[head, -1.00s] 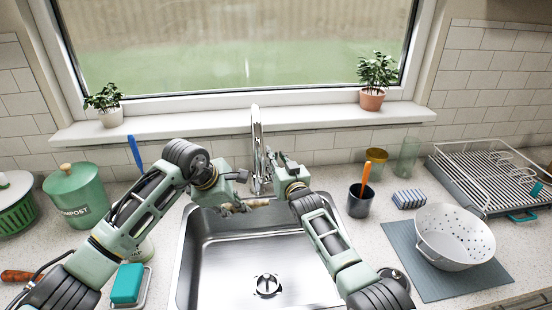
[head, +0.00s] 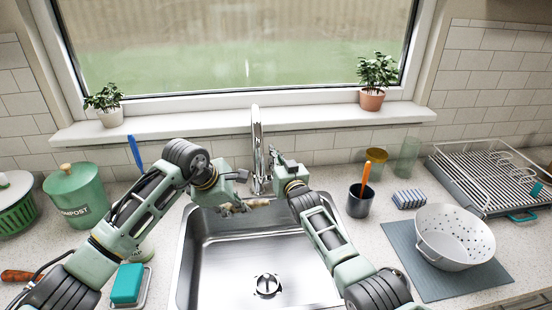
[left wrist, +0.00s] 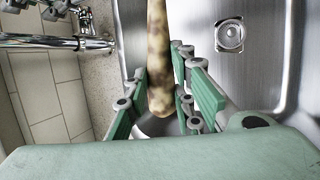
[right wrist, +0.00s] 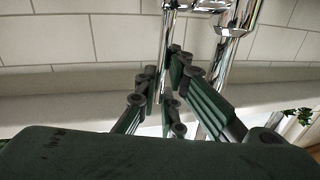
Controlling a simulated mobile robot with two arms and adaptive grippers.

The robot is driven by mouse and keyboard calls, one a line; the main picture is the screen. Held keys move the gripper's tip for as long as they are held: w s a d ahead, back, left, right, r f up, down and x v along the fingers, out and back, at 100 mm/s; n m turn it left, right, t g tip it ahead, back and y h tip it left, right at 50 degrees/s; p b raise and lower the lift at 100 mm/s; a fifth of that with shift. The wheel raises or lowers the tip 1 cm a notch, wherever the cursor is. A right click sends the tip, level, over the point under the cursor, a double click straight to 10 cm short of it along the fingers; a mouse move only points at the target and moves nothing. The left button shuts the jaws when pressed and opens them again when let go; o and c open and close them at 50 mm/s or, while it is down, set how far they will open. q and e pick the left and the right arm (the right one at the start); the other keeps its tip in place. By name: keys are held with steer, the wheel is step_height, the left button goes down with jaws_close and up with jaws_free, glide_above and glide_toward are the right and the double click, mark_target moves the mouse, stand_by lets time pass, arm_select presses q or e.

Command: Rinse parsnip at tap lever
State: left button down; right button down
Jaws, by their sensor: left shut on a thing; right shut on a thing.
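The parsnip (head: 258,203), pale with brown patches, is held across the sink's far end, below the tap. In the left wrist view the parsnip (left wrist: 158,55) runs between the fingers of my left gripper (left wrist: 168,92), which is shut on it. My right gripper (head: 274,160) is beside the chrome tap (head: 256,135), on its right. In the right wrist view my right gripper (right wrist: 166,85) is shut on the thin chrome tap lever (right wrist: 165,50), beside the thicker tap pipe (right wrist: 222,65). I make out no running water.
The steel sink (head: 215,275) is empty around its drain (head: 267,285). A dark cup (head: 359,200) with an orange handle and a striped sponge (head: 409,199) stand right. A white colander (head: 455,238) sits on a grey mat (head: 420,282). A teal sponge (head: 128,284) lies left.

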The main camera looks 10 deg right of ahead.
steer(key=shift+s+f, duration=0.1)
stand_by(0.3)
steer(key=shift+s+t, duration=0.45)
steer(key=shift+t, duration=0.25)
steer(key=c, duration=1.8)
jaws_free()
steer(key=shift+c, duration=0.2)
steer(key=shift+s, duration=0.1)
steer(key=v, duration=1.2)
steer(key=shift+d, duration=0.15)
